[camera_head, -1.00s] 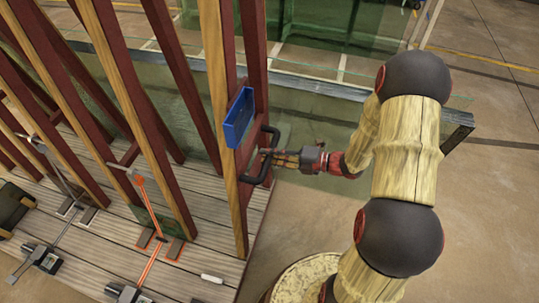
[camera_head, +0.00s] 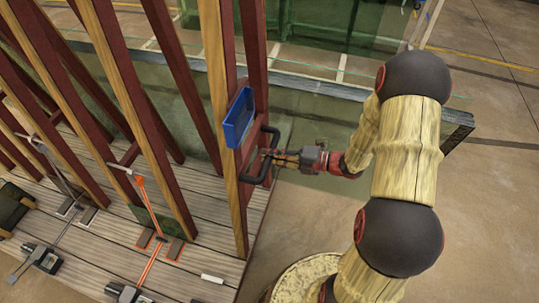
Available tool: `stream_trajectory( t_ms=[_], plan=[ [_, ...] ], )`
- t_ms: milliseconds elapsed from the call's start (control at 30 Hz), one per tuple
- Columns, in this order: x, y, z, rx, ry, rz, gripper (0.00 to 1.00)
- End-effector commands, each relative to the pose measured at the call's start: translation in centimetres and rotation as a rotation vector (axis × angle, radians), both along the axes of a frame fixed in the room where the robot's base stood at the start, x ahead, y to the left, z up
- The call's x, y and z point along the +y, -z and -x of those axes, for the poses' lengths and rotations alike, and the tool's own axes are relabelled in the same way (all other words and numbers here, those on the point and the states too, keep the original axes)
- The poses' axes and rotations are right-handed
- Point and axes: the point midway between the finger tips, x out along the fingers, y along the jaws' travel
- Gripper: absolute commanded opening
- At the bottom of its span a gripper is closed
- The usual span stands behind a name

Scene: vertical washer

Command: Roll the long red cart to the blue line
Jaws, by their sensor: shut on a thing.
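The long cart (camera_head: 184,255) has a grey plank deck and tall posts in dark red and light wood, and it fills the left half of the view. Its black bar handle (camera_head: 247,178) is on the end post nearest me. My gripper (camera_head: 270,160) is shut on this handle, to the right of the post. My arm reaches in from the right.
A blue tray (camera_head: 238,118) is fixed to the end post above the handle. Tools with orange and grey rods (camera_head: 151,210) stand on the deck. A greenish see-through panel lies behind the cart. Bare concrete (camera_head: 500,230) is free at the right.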

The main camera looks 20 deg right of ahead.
Motion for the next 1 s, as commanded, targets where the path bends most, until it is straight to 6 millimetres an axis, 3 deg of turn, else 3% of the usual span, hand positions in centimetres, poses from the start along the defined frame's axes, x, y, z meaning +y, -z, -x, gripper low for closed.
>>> stream_trajectory(
  t_ms=[767,800,1000],
  plan=[
    [1.5,-0.2,-1.1,-0.004,-0.004,-0.002,0.0],
    [1.5,-0.2,-1.1,-0.004,-0.004,-0.002,0.16],
    [1.4,-0.1,-1.0,-0.003,-0.001,-0.001,0.28]
  ],
)
